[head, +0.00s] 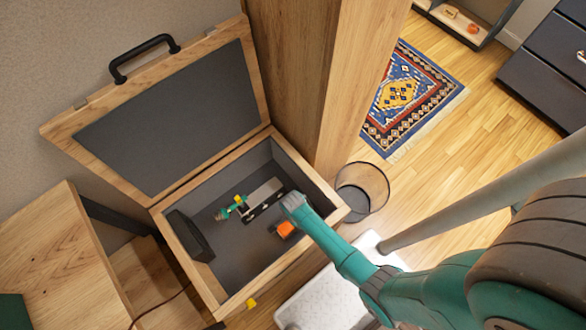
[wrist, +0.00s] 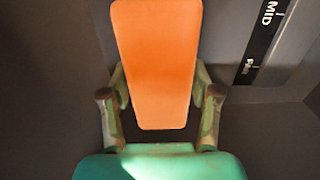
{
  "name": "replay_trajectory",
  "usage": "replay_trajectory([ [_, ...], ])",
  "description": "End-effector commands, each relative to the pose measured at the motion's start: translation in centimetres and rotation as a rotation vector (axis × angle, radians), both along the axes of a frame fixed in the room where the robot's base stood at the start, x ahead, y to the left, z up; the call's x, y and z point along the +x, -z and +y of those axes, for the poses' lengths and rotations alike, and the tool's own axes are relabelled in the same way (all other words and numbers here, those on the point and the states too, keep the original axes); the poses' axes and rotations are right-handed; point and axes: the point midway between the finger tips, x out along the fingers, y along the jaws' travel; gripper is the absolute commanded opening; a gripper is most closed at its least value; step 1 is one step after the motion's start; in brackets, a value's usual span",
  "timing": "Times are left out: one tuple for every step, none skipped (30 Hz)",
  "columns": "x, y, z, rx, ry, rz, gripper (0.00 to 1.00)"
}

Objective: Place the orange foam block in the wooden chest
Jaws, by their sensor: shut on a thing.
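The orange foam block (head: 286,228) shows at my gripper in the head view. In the wrist view the orange foam block (wrist: 158,65) stands out between the two fingers, and my gripper (wrist: 160,100) is shut on it. The wooden chest (head: 284,262) has its lid (head: 165,115) open, leaning back against the wall. In the head view my gripper (head: 287,215) is inside the chest opening, over the right part of its dark interior. I cannot tell whether the block touches the chest floor.
Inside the chest lie a long dark-and-light labelled object (head: 263,197) and a small green-and-yellow item (head: 231,208). A dark partition (head: 190,236) is at its left. A wooden post (head: 300,70) rises behind, and a wire bin (head: 362,187) stands to the right.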

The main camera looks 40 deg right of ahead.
Motion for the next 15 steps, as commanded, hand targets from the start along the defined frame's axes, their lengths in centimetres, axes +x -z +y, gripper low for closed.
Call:
replay_trajectory([
  [-0.01, 0.12, 0.0, 0.0, 0.0, 0.0, 0.27],
  [-0.02, 0.14, 0.0, 0.0, 0.0, 0.0, 0.27],
  [-0.02, 0.14, 0.0, 0.0, 0.0, 0.0, 0.27],
  [-0.02, 0.13, 0.0, 0.0, 0.0, 0.0, 0.27],
  [-0.02, 0.12, 0.0, 0.0, 0.0, 0.0, 0.27],
  [-0.02, 0.11, 0.0, 0.0, 0.0, 0.0, 0.27],
  [-0.02, 0.11, 0.0, 0.0, 0.0, 0.0, 0.27],
  [-0.02, 0.12, 0.0, 0.0, 0.0, 0.0, 0.27],
  [-0.02, 0.18, 0.0, 0.0, 0.0, 0.001, 0.27],
  [-0.03, 0.26, 0.0, 0.0, 0.0, 0.001, 0.27],
  [-0.04, 0.27, 0.0, 0.0, 0.0, 0.001, 0.66],
  [-0.04, 0.25, 0.0, 0.0, 0.0, 0.001, 0.76],
  [-0.04, 0.25, 0.0, 0.0, 0.0, 0.001, 0.84],
  [-0.04, 0.25, 0.0, 0.0, 0.0, 0.001, 0.87],
  [-0.03, 0.24, 0.0, 0.0, 0.0, 0.001, 0.87],
])
